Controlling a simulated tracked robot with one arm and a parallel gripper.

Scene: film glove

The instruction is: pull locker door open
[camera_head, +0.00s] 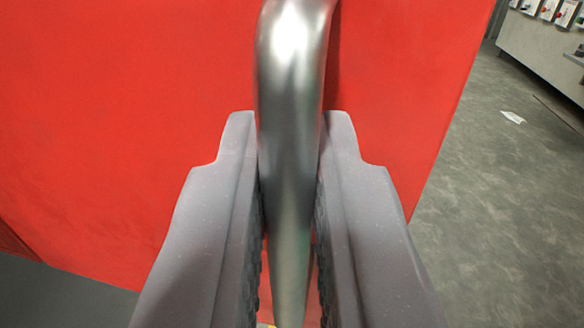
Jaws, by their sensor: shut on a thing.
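The red locker door (130,110) fills most of the view, with its right edge slanting down from the top right. A shiny metal bar handle (292,70) stands out from the door and runs down the middle of the view; its top end bends toward the door. My gripper (289,150) has its two grey fingers on either side of the handle, shut on it. I cannot tell how far the door stands open.
A grey mottled floor (500,200) lies to the right beyond the door's edge, mostly clear. A small pale scrap (513,117) lies on it. A light counter or wall with small packets (550,10) stands at the top right. A dark grey surface (55,298) shows at the lower left.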

